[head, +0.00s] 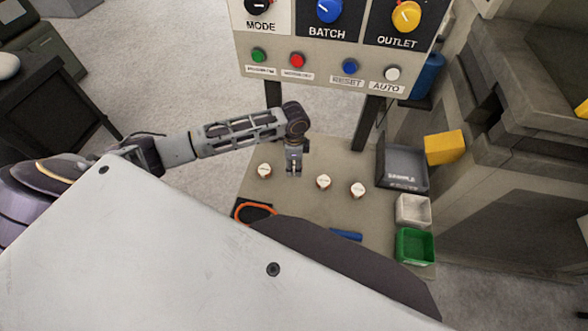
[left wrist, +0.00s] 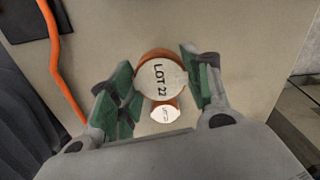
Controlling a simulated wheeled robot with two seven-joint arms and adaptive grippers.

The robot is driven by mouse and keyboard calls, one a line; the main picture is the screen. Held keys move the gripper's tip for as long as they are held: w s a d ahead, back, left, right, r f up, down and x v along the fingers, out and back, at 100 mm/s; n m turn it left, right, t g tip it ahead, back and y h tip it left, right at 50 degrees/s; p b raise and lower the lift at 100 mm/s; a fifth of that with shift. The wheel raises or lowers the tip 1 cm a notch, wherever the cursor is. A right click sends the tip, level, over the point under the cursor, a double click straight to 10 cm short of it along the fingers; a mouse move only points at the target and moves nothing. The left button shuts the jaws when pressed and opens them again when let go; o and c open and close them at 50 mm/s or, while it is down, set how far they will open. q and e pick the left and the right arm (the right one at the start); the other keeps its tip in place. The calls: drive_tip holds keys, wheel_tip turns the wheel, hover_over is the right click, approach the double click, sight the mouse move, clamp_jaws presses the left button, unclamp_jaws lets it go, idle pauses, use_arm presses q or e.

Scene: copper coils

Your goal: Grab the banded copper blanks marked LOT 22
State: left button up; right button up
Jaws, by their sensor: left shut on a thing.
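In the left wrist view a copper blank (left wrist: 160,77) with a white top reading LOT 22 sits between the green-padded fingers of my left gripper (left wrist: 160,85), which is shut on it. In the head view my left gripper (head: 293,174) points down over the table, and the held blank hardly shows there. A smaller-looking blank (left wrist: 165,112) lies below the held one in the wrist view; its label is unreadable. In the head view, white-topped blanks stand left (head: 264,170) and right (head: 323,182) of the gripper, with another farther right (head: 357,189). Their labels are too small to read.
A dark grey tray marked SAMPLE (head: 402,166), a white bin (head: 412,210) and a green bin (head: 414,246) line the table's right side. An orange cord (head: 238,213) lies front left, a blue object (head: 346,235) at front. A control panel (head: 340,62) stands behind.

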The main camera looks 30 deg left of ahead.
sight(294, 165)
use_arm(q)
wheel_tip(294, 165, up, 2)
drive_tip(key=shift+r, duration=0.8)
use_arm(e)
drive_tip(key=shift+s+d+r, duration=0.1)
drive_tip(key=shift+r, duration=0.1)
